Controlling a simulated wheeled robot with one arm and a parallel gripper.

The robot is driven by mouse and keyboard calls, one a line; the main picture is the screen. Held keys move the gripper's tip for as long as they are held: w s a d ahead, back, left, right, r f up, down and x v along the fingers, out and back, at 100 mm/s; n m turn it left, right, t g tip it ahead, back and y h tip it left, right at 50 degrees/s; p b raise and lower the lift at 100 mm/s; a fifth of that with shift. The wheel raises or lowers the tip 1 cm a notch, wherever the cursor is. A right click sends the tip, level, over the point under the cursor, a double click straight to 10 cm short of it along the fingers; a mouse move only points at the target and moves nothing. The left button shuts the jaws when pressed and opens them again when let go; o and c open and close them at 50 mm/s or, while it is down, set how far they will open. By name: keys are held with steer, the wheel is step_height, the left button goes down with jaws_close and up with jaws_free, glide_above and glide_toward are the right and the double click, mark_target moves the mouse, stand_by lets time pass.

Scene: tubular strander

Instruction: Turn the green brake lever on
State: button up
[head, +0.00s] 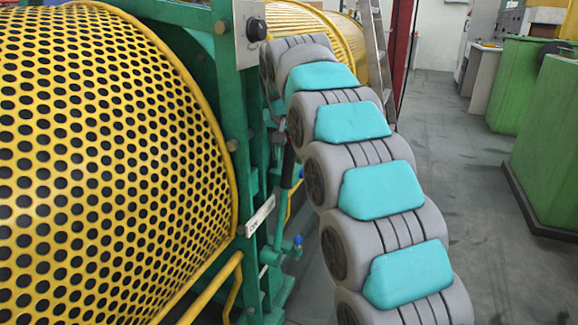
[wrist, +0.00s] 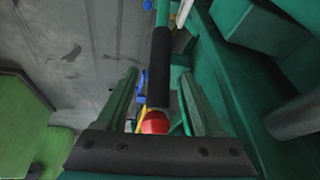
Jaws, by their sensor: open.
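The brake lever has a black grip (wrist: 160,68) ending in a red ball knob (wrist: 154,122) in the wrist view. My gripper (wrist: 158,75) is open, with one green finger on each side of the lever. The red knob lies close to the gripper's base. I cannot tell whether either finger touches the grip. In the head view the dark lever grip (head: 288,167) stands roughly upright beside the green machine frame. My gripper is mostly hidden there behind my arm.
A white label plate (head: 260,215) and a blue ball knob (head: 298,240) sit near the lever. A yellow perforated guard (head: 110,160) fills the left. Green cabinets (head: 548,140) stand at right, with clear grey floor (head: 460,170) between.

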mark_target(288, 160)
steer(key=x, duration=0.5)
steer(key=shift+f, duration=0.2)
steer(key=shift+c, duration=0.3)
jaws_close()
steer(key=shift+r, duration=0.1)
stand_by(0.8)
